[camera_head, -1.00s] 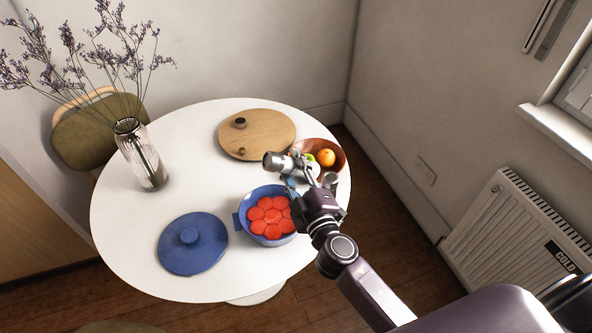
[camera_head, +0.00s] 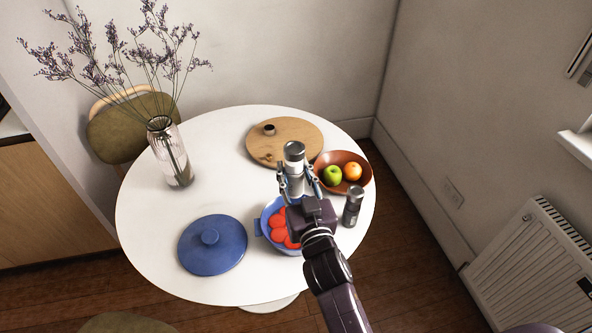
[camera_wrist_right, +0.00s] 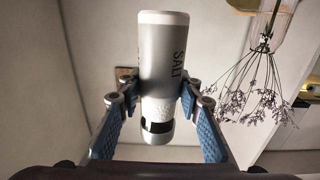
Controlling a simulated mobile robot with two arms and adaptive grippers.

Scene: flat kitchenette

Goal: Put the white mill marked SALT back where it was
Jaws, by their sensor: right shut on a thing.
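The white mill marked SALT (camera_head: 294,163) is in my right gripper (camera_head: 297,182), with its grey cap up in the head view. It looks close to upright and is held above the table, over the far side of the blue pot. In the right wrist view the mill (camera_wrist_right: 163,50) sits between the two blue finger pads, with the word SALT readable on its side and pale grains visible in its clear section. The round white table (camera_head: 150,230) is below. My left gripper is not in view.
A dark grey mill (camera_head: 353,206) stands at the table's right edge, near a brown fruit bowl (camera_head: 363,186). The blue pot (camera_head: 264,226) holds red pieces. A blue lid (camera_head: 212,255), wooden board (camera_head: 300,130) and flower vase (camera_head: 172,160) are also there. The table's left-middle is clear.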

